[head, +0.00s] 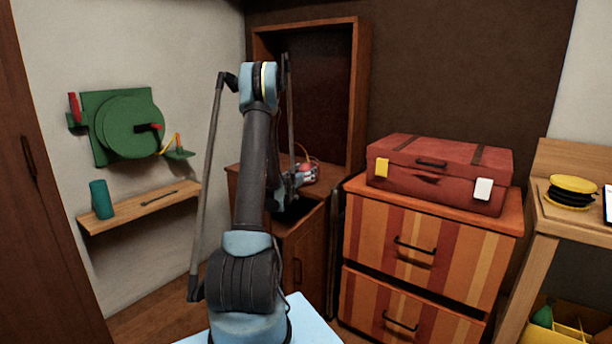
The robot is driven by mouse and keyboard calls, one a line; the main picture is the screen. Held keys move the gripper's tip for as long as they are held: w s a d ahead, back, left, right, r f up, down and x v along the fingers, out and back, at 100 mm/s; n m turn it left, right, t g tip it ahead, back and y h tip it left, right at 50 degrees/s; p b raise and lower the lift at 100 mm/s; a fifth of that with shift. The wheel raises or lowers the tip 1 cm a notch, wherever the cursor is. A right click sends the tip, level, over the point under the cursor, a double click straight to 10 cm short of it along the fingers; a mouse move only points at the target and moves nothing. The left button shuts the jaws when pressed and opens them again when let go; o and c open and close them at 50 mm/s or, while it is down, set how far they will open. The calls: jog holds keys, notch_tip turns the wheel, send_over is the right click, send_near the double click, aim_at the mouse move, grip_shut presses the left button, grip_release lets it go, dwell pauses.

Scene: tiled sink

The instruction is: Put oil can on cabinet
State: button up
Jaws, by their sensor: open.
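A small red rounded object with a thin curved line rising from it (308,171), possibly the oil can, sits on the top of a dark brown wooden cabinet (312,225). My gripper (293,207) is open over the front part of this top, just in front of and left of the red object. My arm hides part of the gripper and of the cabinet. I see nothing held between the fingers. I cannot tell whether the gripper touches the red object.
A striped drawer cabinet (425,225) stands to the right with a red suitcase (440,172) on it. A wooden table (575,228) at far right holds a yellow and black spool (571,190). A wall shelf (145,208) and green hose reel (125,125) are at left.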

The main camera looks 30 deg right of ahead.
jog(key=c, duration=1.1)
